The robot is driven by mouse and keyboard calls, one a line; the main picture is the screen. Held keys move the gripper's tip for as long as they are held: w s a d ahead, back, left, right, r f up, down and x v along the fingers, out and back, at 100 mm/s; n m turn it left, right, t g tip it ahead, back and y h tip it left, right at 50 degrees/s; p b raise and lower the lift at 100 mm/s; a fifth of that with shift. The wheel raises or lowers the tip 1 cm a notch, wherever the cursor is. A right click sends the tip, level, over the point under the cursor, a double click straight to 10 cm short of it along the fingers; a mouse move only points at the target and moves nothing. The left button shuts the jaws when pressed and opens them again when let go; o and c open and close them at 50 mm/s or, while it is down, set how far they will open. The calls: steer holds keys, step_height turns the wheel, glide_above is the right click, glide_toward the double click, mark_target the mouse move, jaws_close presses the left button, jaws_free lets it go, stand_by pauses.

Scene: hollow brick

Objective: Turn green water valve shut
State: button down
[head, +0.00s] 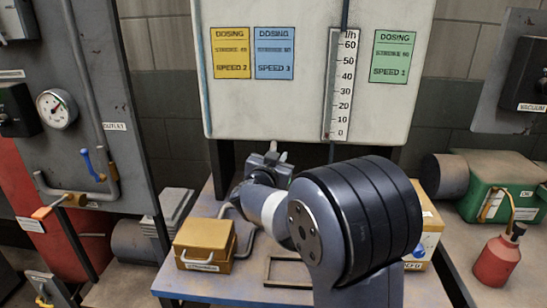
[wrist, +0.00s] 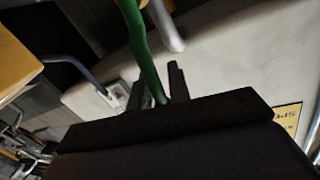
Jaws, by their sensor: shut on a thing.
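The green valve lever (wrist: 141,45) shows in the wrist view as a long green bar running down to my gripper's fingers. My gripper (wrist: 170,88) is shut on it near its lower end. The dark gripper body hides the rest of the grip. In the head view my gripper (head: 268,163) is in front of the dosing panel's lower edge, above the table. The valve cannot be made out there, as my arm and gripper cover that spot.
The white dosing panel (head: 300,110) stands close behind my gripper. A yellow box (head: 203,245) sits on the blue-edged table at left. A blue lever (head: 87,163) and gauge (head: 57,109) are on the left panel. A red bottle (head: 497,260) stands at right.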

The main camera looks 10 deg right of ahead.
steer(key=s+d+f+m+y+b, duration=0.2)
steer(key=d+f+m+b, duration=0.3)
steer(key=m, duration=0.6)
steer(key=shift+d+f+g+y+b, duration=0.35)
steer(key=shift+f+y+b, duration=0.2)
steer(key=shift+b, duration=0.85)
steer(key=c, duration=1.5)
jaws_free()
